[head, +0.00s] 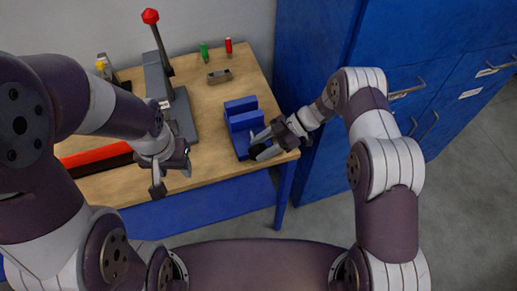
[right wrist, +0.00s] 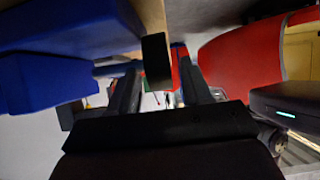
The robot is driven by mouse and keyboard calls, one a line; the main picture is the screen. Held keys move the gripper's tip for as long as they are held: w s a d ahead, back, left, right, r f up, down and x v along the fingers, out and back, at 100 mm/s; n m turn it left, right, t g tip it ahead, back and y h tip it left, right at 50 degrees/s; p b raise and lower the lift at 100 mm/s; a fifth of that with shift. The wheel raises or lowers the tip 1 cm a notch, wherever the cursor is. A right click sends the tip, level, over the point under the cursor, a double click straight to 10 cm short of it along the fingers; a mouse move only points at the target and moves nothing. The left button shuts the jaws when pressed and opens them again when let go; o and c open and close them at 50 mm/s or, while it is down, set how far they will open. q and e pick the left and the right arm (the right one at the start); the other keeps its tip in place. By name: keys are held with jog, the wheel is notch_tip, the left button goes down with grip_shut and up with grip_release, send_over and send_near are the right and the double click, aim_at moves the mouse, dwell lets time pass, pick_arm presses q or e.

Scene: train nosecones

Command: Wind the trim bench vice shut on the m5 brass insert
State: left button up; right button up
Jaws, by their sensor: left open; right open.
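The blue bench vice (head: 241,122) stands at the right front of the wooden table, with a gap visible between its jaw blocks. In the right wrist view its blue body (right wrist: 50,50) fills the upper left. The m5 brass insert cannot be made out. My right gripper (head: 257,147) is at the vice's front right end, open. In the right wrist view a dark bar (right wrist: 156,62) lies between the spread fingers (right wrist: 160,92); I cannot tell whether they touch it. My left gripper (head: 172,180) is open and empty, above the table's front edge.
A grey lever press (head: 181,115) with a red knob stands left of the vice. A red bar (head: 95,156) lies front left. A green (head: 204,51) and a red (head: 228,46) small item and a brown block (head: 219,76) are behind. Blue cabinets (head: 330,100) stand close on the right.

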jog(key=b+v, duration=0.3)
jog(key=v, duration=0.8)
notch_tip(320, 180, up, 9)
jog(key=n+h+p, duration=0.2)
jog(key=h+p, duration=0.3)
send_over(261, 146)
jog(key=d, duration=0.2)
jog(key=f, duration=0.3)
jog(key=f+m+t+h, duration=0.1)
jog(key=f, duration=0.1)
jog(key=f+m+t, duration=0.1)
jog(key=f, duration=0.2)
jog(key=shift+w+f+h, duration=0.3)
jog(key=shift+w+f, duration=0.05)
jog(key=shift+f, duration=0.05)
jog(key=x, duration=0.2)
jog(key=p+x, duration=0.1)
jog(key=x, duration=0.2)
jog(key=shift+s+a, duration=0.15)
jog(key=shift+a, duration=0.15)
jog(key=shift+s+a+f, duration=0.1)
jog(key=shift+a+f, duration=0.05)
jog(key=shift+f, duration=0.6)
grip_shut()
